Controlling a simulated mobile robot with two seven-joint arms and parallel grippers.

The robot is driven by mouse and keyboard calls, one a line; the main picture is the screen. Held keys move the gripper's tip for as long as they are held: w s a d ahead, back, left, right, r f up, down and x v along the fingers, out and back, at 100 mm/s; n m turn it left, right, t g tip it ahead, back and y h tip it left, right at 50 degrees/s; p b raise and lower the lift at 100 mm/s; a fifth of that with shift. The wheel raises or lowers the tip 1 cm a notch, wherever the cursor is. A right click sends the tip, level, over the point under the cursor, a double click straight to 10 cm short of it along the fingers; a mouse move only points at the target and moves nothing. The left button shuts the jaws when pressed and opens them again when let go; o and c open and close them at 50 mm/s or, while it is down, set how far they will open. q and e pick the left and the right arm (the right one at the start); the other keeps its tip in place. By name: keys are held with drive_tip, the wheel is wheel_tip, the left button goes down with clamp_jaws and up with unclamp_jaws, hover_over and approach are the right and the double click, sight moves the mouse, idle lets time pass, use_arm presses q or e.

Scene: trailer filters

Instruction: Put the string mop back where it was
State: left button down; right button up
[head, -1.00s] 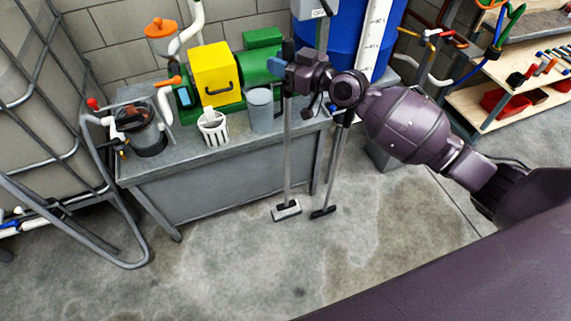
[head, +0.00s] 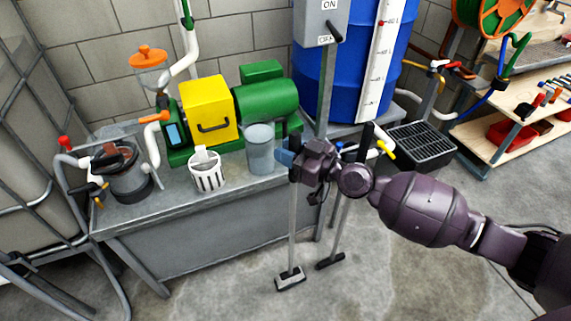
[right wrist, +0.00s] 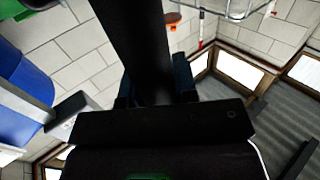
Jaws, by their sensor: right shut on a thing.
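My right gripper (head: 286,157) is shut on the handle of the string mop, in front of the bench's right end. The mop's pale shaft (head: 292,225) hangs nearly upright to a grey-and-black head (head: 290,279) at floor level; I cannot tell if it touches the floor or make out strings. In the right wrist view the dark handle (right wrist: 146,50) runs up between the blue-tipped fingers (right wrist: 157,85). A second long-handled tool (head: 338,218) with a black head stands just right of it, leaning, its top partly behind my arm. My left gripper is not in view.
The grey bench (head: 230,225) carries a yellow-and-green machine (head: 210,115), a clear beaker (head: 260,150) and a white slotted basket (head: 207,172). A blue drum (head: 335,75) and a black tray (head: 421,146) are behind my arm. The floor in front is open.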

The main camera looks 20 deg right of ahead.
wheel_tip(320, 180, down, 4)
drive_tip(key=b, duration=0.2)
drive_tip(key=shift+f+b, duration=0.25)
drive_tip(key=shift+b, duration=0.15)
drive_tip(key=shift+r, duration=0.3)
drive_tip(key=shift+f, duration=0.15)
drive_tip(key=o, duration=0.5)
drive_tip(key=shift+f, duration=0.2)
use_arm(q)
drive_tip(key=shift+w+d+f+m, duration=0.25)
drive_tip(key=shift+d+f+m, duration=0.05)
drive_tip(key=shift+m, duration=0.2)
use_arm(e)
drive_tip(key=o, duration=0.4)
drive_tip(key=shift+r, duration=0.1)
drive_tip(key=shift+o, duration=0.2)
